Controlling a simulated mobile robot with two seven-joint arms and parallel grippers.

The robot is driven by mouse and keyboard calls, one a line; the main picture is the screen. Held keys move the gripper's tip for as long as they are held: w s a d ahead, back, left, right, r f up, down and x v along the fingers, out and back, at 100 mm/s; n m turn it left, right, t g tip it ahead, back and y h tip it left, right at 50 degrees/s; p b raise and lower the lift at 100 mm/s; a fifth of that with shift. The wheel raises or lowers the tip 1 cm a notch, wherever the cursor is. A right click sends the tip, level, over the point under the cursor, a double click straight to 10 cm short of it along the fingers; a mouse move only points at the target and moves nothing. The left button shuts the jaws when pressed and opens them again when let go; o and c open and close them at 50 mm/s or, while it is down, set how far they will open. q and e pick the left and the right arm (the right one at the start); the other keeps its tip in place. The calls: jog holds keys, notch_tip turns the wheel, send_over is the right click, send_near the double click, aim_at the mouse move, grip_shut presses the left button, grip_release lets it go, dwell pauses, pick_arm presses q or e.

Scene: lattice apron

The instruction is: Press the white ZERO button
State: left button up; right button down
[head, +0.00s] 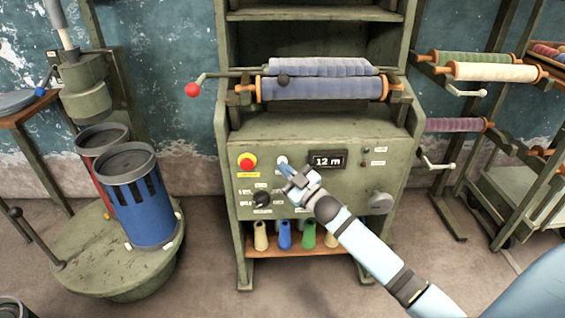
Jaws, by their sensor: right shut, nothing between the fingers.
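The white button (282,159) is on the front panel of the green machine (330,190), between the red button and the display. My right gripper (286,169) reaches in from the lower right and is shut and empty. Its fingertips are at the lower edge of the white button in the picture. I cannot tell whether they touch it. The fingers partly cover the area just below the button. The display (328,160) reads "12 m". My left gripper is not in view.
A red button (246,162) on a yellow plate is left of the white one. A black knob (262,200) and a grey knob (381,202) are lower on the panel. A blue roll (320,87) lies above. A blue drum (140,205) stands at left.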

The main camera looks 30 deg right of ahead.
jog(key=shift+w+d, duration=0.3)
jog(key=shift+w, duration=0.2)
dwell(0.8)
jog(key=shift+s+a+p, duration=0.45)
jog(key=shift+s+p, duration=0.1)
jog(key=shift+s, duration=0.2)
jog(key=s+a, duration=0.1)
jog(key=s+p, duration=0.1)
jog(key=s, duration=0.1)
jog(key=s+a+p, duration=0.1)
jog(key=shift+s+a, duration=0.15)
jog(key=shift+a, duration=0.15)
dwell(0.9)
